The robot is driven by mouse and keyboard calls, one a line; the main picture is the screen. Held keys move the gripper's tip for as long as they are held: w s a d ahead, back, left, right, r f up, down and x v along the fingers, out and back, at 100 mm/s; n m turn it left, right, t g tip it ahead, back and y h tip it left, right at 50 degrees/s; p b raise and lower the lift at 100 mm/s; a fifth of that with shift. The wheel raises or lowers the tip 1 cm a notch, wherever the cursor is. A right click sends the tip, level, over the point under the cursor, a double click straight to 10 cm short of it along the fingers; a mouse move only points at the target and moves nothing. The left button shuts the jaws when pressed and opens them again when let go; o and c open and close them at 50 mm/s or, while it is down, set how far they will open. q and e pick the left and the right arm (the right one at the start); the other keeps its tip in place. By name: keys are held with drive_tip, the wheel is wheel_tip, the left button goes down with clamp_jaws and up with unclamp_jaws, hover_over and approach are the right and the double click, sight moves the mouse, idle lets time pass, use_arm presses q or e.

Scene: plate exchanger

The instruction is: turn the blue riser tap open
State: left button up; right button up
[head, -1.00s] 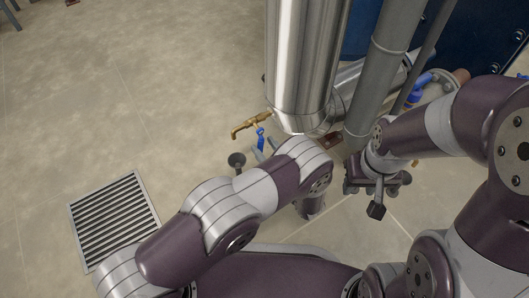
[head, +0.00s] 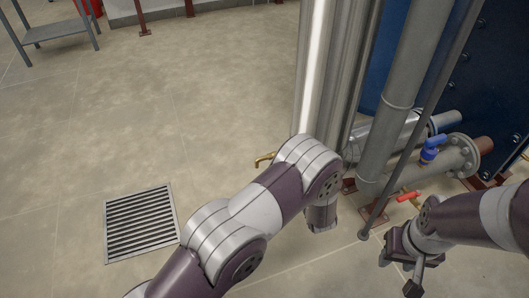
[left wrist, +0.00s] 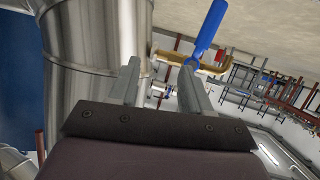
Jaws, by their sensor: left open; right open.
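The riser tap is a brass tap with a blue lever on the shiny steel riser. In the head view only its brass spout (head: 265,159) shows; my left arm hides the lever. In the left wrist view the blue lever (left wrist: 210,27) slants up and right from the brass body (left wrist: 220,69). My left gripper (left wrist: 160,72) is open, its fingers pointing toward the tap. The right-hand fingertip appears close to the lever's lower end; I cannot tell if they touch. My left gripper is hidden in the head view. My right gripper (head: 398,270) is open and empty, low on the right.
The steel riser (head: 315,75) and a grey pipe (head: 395,95) stand close by. A blue-handled valve (head: 430,151) and a red lever (head: 408,196) sit on pipework at right. A floor grate (head: 140,223) lies at left. The floor at left is mostly clear.

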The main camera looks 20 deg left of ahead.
use_arm(q)
wheel_tip(320, 180, up, 12)
drive_tip(key=s+a+m+g+h+p, duration=0.2)
drive_tip(key=s+g+h+p, duration=0.1)
drive_tip(key=h+p, duration=0.2)
drive_tip(key=s+a+r+m+g+p, duration=0.1)
drive_tip(key=s+a+r+g+p, duration=0.1)
drive_tip(key=s+r, duration=0.2)
drive_tip(key=s+a+r+m+g+h+p, duration=0.1)
drive_tip(key=s+a+r+g, duration=0.2)
drive_tip(key=s, duration=0.4)
drive_tip(key=shift+s+a+r+m+p, duration=0.3)
drive_tip(key=shift+r+p, duration=0.1)
drive_tip(key=shift+r, duration=0.1)
use_arm(e)
wheel_tip(320, 180, up, 10)
